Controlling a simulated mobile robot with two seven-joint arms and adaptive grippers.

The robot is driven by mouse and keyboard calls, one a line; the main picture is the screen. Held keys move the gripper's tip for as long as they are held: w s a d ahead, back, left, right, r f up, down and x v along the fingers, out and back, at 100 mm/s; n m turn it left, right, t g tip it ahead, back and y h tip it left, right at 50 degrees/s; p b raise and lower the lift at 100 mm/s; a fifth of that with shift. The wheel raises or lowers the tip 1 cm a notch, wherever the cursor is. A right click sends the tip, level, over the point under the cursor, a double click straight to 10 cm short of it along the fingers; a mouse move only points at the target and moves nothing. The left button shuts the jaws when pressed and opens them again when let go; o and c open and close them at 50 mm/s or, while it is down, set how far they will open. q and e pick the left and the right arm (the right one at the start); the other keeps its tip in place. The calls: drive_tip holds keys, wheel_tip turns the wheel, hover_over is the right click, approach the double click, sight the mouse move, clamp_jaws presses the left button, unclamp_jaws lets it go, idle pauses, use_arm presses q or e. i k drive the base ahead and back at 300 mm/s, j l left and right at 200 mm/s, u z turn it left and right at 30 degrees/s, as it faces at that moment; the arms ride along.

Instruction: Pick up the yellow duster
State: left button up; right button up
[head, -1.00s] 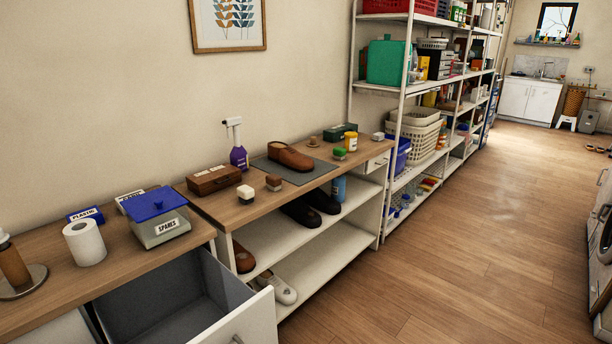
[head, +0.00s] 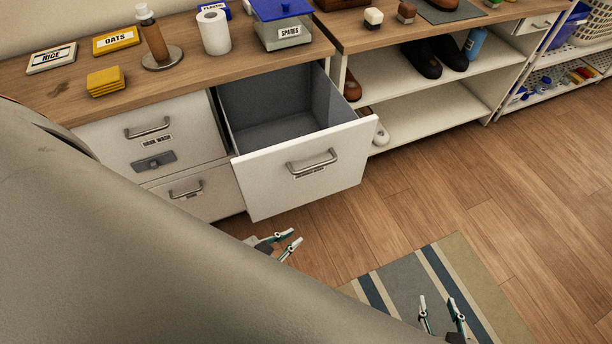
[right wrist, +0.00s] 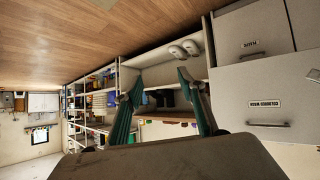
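The yellow duster (head: 105,82) is a small folded stack of yellow cloth. It lies on the wooden counter at the left of the head view, in front of the OATS box. My left gripper (head: 294,236) is low in front of the open drawer, well to the right of the duster and below it. Its two fingers are apart and empty. My right gripper (head: 437,299) is further right, over the striped rug, open and empty. Its spread fingers (right wrist: 158,78) also show in the right wrist view, with nothing between them.
A grey-lined drawer (head: 305,170) is pulled out and empty. Closed drawers lie below the duster. The wooden floor at right is clear.

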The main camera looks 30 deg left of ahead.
sight(111, 79)
drive_tip(key=u, duration=2.1)
drive_tip(key=i+j, duration=0.2)
drive_tip(key=j, duration=0.15)
drive_tip(key=i+j, duration=0.25)
